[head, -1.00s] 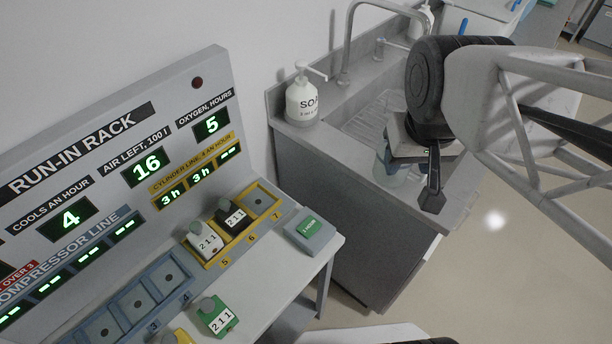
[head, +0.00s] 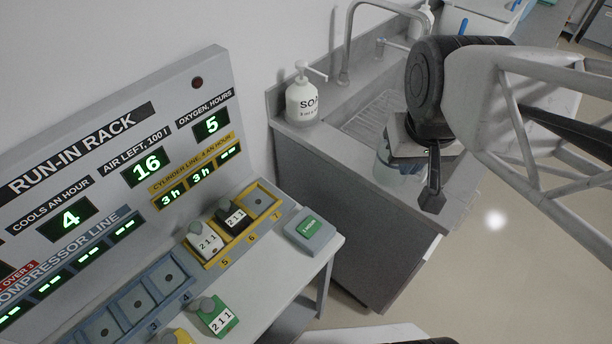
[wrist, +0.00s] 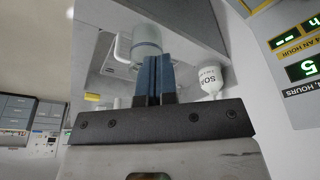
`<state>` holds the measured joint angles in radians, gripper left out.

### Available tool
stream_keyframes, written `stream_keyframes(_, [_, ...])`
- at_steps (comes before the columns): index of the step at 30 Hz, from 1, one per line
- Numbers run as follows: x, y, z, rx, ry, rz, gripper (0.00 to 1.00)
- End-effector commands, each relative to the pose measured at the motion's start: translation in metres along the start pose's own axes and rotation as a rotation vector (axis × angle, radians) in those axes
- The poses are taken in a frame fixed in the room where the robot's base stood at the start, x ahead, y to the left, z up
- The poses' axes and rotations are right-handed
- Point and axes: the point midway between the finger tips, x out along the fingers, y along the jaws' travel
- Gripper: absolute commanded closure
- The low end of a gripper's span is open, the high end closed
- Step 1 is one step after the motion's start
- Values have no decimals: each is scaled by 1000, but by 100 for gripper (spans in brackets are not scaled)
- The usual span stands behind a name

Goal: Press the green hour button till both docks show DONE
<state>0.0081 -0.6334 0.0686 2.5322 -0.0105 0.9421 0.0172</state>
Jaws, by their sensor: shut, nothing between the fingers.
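The green hour button (head: 310,231) sits on a grey box at the right end of the rack's ledge. Dock 5 holds a white unit (head: 206,243) and dock 6 a black unit (head: 235,218), both labelled 211. Their displays (head: 172,197) and (head: 202,177) each read 3h in green. Dock 7 (head: 262,201) is empty and its display shows dashes. My gripper (head: 432,203) hangs in front of the sink counter, to the right of the button and well apart from it. In the wrist view its fingers (wrist: 154,80) are together with nothing held.
The panel reads oxygen hours 5 (head: 212,125), air left 16 (head: 149,167) and cools an hour 4 (head: 68,220). A green unit (head: 217,318) stands on the ledge before empty compressor docks (head: 136,303). A soap bottle (head: 302,102) stands by the sink. A translucent container (head: 388,172) is behind my gripper.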

Motion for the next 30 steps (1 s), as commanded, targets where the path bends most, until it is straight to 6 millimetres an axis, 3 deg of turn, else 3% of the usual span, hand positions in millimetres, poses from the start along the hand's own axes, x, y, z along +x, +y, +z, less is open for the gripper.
stream_keyframes(21, [1, -1, 0, 4, 2, -5, 100])
stream_keyframes(30, [12, -23, -4, 77, 24, -93, 100])
